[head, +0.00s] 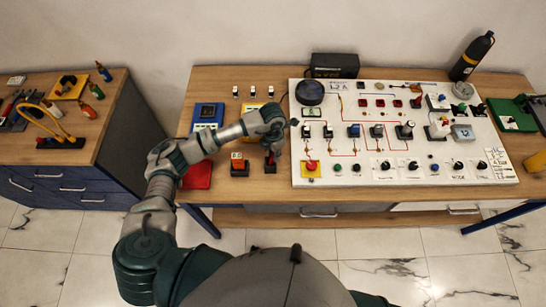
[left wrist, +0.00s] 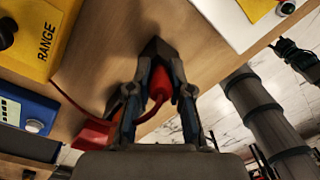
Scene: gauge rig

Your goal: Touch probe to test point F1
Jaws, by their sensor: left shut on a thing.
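My left gripper (head: 272,150) is over the wooden table, just left of the white panel. In the left wrist view its two fingers (left wrist: 160,100) are shut on a red probe (left wrist: 158,84). A red cable runs from the probe to the left. A dark block (left wrist: 158,48) is at the far end of the probe; I cannot tell whether the probe is in it or clear of it. The white panel (head: 478,172) carries several sockets, switches and knobs. Its labels are too small to read, so I cannot tell which point is F1. My right gripper is not in view.
A yellow meter marked RANGE (left wrist: 40,45) and a blue meter (head: 207,113) stand left of the panel. An orange-topped device (head: 239,163) is close to my gripper. A black bottle (head: 472,55) stands behind the panel.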

